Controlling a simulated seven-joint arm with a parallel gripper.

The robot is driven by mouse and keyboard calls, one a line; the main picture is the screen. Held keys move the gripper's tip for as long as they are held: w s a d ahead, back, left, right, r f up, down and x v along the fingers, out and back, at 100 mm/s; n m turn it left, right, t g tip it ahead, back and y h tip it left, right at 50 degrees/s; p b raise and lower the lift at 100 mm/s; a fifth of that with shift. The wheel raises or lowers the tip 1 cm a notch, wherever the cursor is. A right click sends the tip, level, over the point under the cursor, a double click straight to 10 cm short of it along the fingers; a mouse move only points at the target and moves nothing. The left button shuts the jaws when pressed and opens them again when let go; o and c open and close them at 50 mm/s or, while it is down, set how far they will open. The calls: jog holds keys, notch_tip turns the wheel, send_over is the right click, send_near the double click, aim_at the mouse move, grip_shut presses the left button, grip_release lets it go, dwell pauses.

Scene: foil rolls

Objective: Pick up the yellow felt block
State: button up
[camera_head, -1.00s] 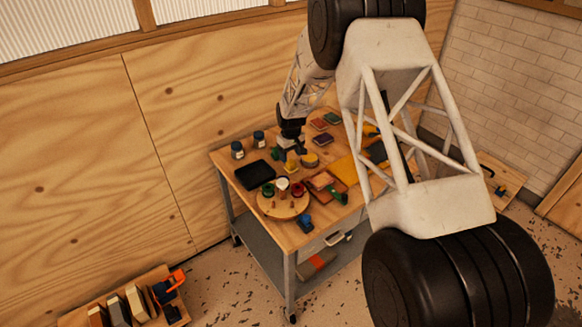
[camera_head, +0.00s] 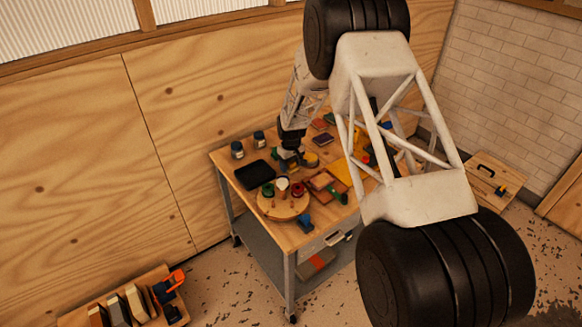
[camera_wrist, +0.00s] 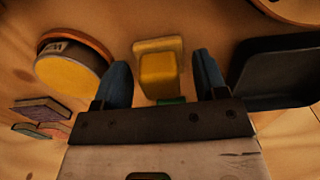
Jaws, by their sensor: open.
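The yellow felt block (camera_wrist: 158,72) shows in the wrist view, between and just beyond my two blue fingertips. It has a smaller raised part on a wider yellow base, and a bit of green shows at its near edge. My gripper (camera_wrist: 162,82) is open, with a finger on either side of the block and no clear contact. In the head view my gripper (camera_head: 287,160) is low over the cart top, behind the round wooden board. The block is hidden by my gripper or too small to make out there.
In the wrist view a round yellow-topped tin (camera_wrist: 68,80) stands left of my fingers, and a black tray (camera_wrist: 280,72) lies close on the right. Several small coloured pads (camera_wrist: 40,110) lie at far left. In the head view a round wooden board (camera_head: 283,204) holds several small items.

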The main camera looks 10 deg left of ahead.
jog(key=c, duration=0.8)
jog(key=shift+c, duration=0.2)
jog(key=shift+r, duration=0.1)
jog(key=shift+r, duration=4.95)
jog(key=o, duration=0.5)
jog(key=shift+c, duration=0.2)
jog(key=c, duration=0.3)
